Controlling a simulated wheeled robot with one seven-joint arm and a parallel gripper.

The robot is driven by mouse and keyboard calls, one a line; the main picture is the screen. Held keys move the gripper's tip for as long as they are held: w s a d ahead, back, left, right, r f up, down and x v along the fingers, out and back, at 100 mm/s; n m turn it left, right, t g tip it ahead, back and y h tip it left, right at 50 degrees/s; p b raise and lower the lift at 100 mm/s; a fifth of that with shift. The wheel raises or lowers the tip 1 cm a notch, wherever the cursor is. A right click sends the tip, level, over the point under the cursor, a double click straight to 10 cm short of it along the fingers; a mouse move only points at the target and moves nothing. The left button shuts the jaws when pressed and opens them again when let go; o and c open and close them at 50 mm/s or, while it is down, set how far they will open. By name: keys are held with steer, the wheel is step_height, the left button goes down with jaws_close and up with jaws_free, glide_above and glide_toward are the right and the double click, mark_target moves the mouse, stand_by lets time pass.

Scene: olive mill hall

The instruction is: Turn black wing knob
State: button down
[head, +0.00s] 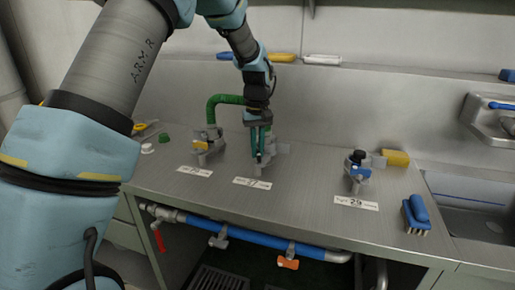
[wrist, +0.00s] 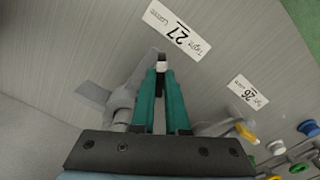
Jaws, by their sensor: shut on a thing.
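My gripper (head: 260,158) points down at the middle valve fixture, behind the label numbered 27 (head: 252,183). In the wrist view its teal fingers (wrist: 161,76) are close together on a narrow black piece (wrist: 161,87), which appears to be the black wing knob. The fingers hide most of it, so its turn angle cannot be told. A pale tip shows just beyond the fingertips. The grey metal fixture body (wrist: 123,104) shows left of the fingers in the wrist view.
A fixture with a yellow part (head: 200,145) and green hose stands to the left. Another fixture with a black knob (head: 358,156) stands to the right, by label 29 (head: 356,203). A blue brush (head: 416,213) lies near the sink (head: 468,205). Bench space between the middle and right fixtures is clear.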

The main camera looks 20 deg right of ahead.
mark_target(258, 151)
steer(key=m, duration=0.5)
steer(key=shift+m+p, duration=0.3)
steer(key=shift+p, duration=0.05)
steer(key=m+p, duration=0.1)
steer(key=m, duration=0.5)
steer(key=shift+r, duration=0.1)
steer(key=m+p, duration=0.2)
steer(key=m, duration=0.4)
steer(key=shift+m, duration=0.3)
steer(key=m+p, duration=0.2)
steer(key=m, duration=0.3)
steer(key=shift+m, duration=0.4)
steer(key=c, duration=0.9)
jaws_free()
step_height(258, 151, up, 11)
steer(key=b, duration=0.2)
steer(key=shift+b, duration=0.4)
